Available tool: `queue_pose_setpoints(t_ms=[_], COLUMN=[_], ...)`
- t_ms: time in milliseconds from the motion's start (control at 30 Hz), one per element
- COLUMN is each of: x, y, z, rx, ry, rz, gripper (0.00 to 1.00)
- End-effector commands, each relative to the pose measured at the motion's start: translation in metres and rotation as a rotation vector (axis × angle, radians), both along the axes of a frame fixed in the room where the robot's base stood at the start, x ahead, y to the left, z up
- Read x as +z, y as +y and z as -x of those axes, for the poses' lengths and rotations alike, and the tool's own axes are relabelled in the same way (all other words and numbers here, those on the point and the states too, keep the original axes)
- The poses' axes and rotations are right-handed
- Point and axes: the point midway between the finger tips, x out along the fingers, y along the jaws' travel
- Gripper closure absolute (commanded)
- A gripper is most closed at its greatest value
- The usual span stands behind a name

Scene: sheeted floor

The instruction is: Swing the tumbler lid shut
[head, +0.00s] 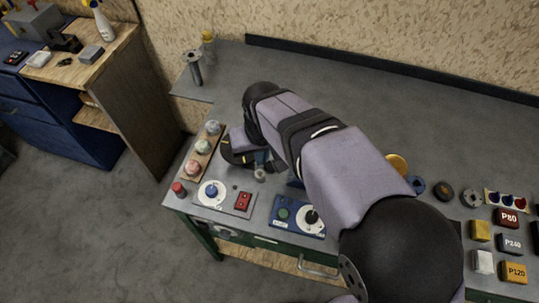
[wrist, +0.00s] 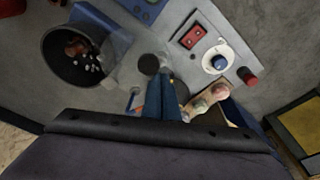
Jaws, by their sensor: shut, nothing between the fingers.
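In the wrist view the tumbler (wrist: 52,62) is a round dark drum at the left, open at the top, with reddish-brown and pale bits inside. A greyish see-through panel (wrist: 117,38), which looks like its lid, stands at the drum's right side, away from the opening. My gripper (wrist: 161,82) has blue fingers, shut and empty, to the right of the drum and panel. A small dark round knob (wrist: 150,65) lies just beyond the fingertips; I cannot tell whether they touch. In the head view my gripper (head: 264,160) is left of my arm, which hides the drum.
A blue control box (head: 297,214) and a grey panel with a blue knob and red switch (head: 241,203) stand at the front edge. A wooden strip with several round knobs (head: 203,148) is at the left. Sanding blocks (head: 509,218) lie at the right.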

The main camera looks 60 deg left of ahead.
Motion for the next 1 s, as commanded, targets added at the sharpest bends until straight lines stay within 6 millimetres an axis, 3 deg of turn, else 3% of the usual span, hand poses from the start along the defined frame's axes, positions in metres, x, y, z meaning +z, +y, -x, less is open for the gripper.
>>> queue_pose_setpoints(t_ms=[367, 1000], x=[0.0, 0.0], y=[-0.002, -0.023], z=[0.0, -0.006], rx=[0.0, 0.0], ry=[0.0, 0.0], rz=[0.001, 0.0], gripper=[1.0, 1.0])
